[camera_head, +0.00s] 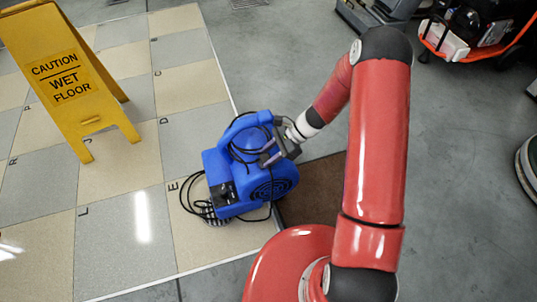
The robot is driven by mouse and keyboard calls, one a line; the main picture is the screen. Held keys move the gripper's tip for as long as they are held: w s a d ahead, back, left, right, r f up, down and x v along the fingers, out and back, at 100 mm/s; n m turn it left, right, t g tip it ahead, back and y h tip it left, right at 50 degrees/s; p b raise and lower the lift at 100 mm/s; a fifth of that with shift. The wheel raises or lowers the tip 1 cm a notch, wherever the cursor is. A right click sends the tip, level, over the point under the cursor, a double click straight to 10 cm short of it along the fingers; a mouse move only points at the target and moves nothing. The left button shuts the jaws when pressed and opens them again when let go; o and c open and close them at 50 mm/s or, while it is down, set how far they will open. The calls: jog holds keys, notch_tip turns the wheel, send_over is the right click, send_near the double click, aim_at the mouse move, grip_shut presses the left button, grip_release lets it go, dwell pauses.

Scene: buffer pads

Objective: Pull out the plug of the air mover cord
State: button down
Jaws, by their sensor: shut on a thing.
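The blue air mover (216,165) stands on the tiled floor at the middle of the view, close to the tile edge. Its black cord (188,196) lies in loose coils at its left side, and a loop of it rises over the top to my gripper. My gripper (267,154) is at the upper right of the air mover, beside its handle. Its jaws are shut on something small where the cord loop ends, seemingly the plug. The fingers hide most of it, so its outline is not clear.
A yellow wet floor sign (70,80) stands on the tiles at the upper left. A brown mat (318,185) lies right of the air mover. Orange and black equipment (470,40) stands at the upper right. Grey floor between is clear.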

jog(key=shift+f, duration=0.1)
jog(key=c, duration=0.9)
grip_release()
jog(key=shift+o, duration=0.2)
jog(key=v, duration=0.7)
jog(key=shift+d+r, duration=0.25)
jog(key=shift+d, duration=0.05)
jog(key=shift+r, duration=0.1)
jog(key=s+d+r+n+t+h, duration=0.15)
jog(key=s+r+n, duration=0.25)
jog(key=r, duration=0.4)
jog(key=s+d+r+n+t+h+p, duration=0.1)
jog(key=s+r+n+h, duration=0.3)
jog(key=r, duration=0.5)
jog(key=s+d+r+n+t+h, duration=0.1)
jog(key=s+r+n+t+h, duration=0.15)
jog(key=s+r, duration=0.4)
jog(key=s+d+r+n+t+h, duration=0.1)
jog(key=s+d+r+n+t, duration=0.2)
jog(key=s+r, duration=0.4)
jog(key=shift+s+d+r+n+h+p, duration=0.15)
jog(key=shift+s+d+n+h+p, duration=0.15)
jog(key=shift+n, duration=0.35)
